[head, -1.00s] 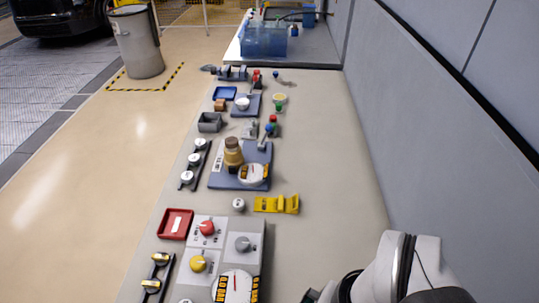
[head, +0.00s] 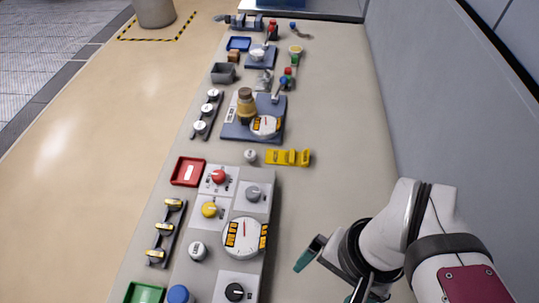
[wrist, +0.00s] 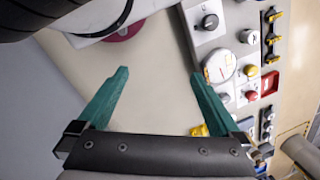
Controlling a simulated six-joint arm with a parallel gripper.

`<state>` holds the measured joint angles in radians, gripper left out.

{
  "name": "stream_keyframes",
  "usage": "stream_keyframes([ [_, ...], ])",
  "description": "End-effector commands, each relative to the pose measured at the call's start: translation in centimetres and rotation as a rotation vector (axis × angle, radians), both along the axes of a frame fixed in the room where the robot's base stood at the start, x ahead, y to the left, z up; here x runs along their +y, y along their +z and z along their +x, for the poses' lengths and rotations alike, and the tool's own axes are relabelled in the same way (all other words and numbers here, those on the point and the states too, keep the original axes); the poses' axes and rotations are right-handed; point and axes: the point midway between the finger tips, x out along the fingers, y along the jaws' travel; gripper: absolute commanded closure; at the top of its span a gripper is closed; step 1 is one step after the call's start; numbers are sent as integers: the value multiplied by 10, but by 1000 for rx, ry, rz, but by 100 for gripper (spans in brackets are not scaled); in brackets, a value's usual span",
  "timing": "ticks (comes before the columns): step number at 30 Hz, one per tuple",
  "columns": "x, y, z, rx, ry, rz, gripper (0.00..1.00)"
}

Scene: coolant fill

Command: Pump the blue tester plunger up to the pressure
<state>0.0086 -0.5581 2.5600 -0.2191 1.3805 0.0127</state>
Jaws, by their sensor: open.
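A second blue knob (head: 284,83) tops a lever by the farther blue base. I cannot tell for certain which is the tester plunger. My gripper (wrist: 160,75) is open and empty, green fingers apart, over bare bench. It is right of the panel (head: 328,276), partly cut off below.
Red, yellow, grey and black knobs crowd the panel. A red tray (head: 174,181), green tray (head: 133,293) and several black-and-gold switches (head: 163,228) lie left. A yellow bracket (head: 288,157) lies beyond.

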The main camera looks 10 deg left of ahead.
Motion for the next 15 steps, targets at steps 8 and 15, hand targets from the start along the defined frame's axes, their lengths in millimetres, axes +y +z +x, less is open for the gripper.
stream_keyframes([
  [8, 0, 0, 0, 0, 0, 0, 18],
  [15, 18, 9, 13, -13, 228, -13, 61],
])
